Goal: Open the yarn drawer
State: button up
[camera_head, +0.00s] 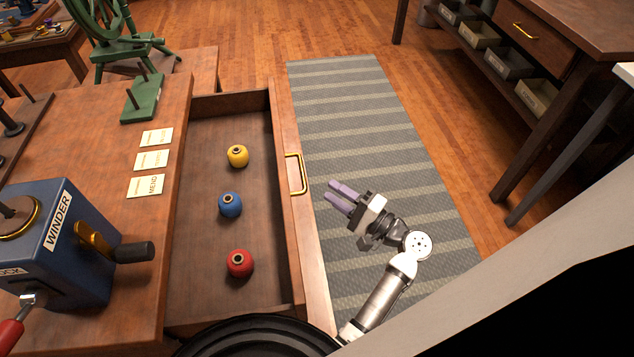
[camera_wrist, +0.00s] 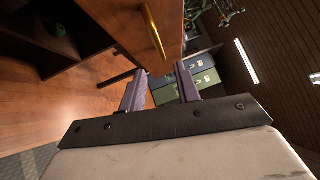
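The yarn drawer (camera_head: 221,128) is pulled out from the table in the head view. Inside it a yellow yarn ball (camera_head: 238,156), a blue one (camera_head: 230,205) and a red one (camera_head: 239,264) stand in a row. A brass handle (camera_head: 296,174) is on its front. My gripper (camera_head: 338,197) is to the right of the handle, apart from it, over the striped rug. Its purple fingers are spread with nothing between them. In the wrist view, my gripper (camera_wrist: 162,92) shows the same open gap, with a brass handle (camera_wrist: 153,32) on a wooden front beyond.
A blue winder (camera_head: 62,245) with a crank, several labelled cards (camera_head: 151,160) and a green stand (camera_head: 142,98) are on the tabletop. A striped rug (camera_head: 365,120) covers free floor. Another table with bins (camera_head: 508,63) stands at the right.

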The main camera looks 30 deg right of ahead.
jog(key=shift+v, duration=1.75)
jog(key=shift+a, duration=0.1)
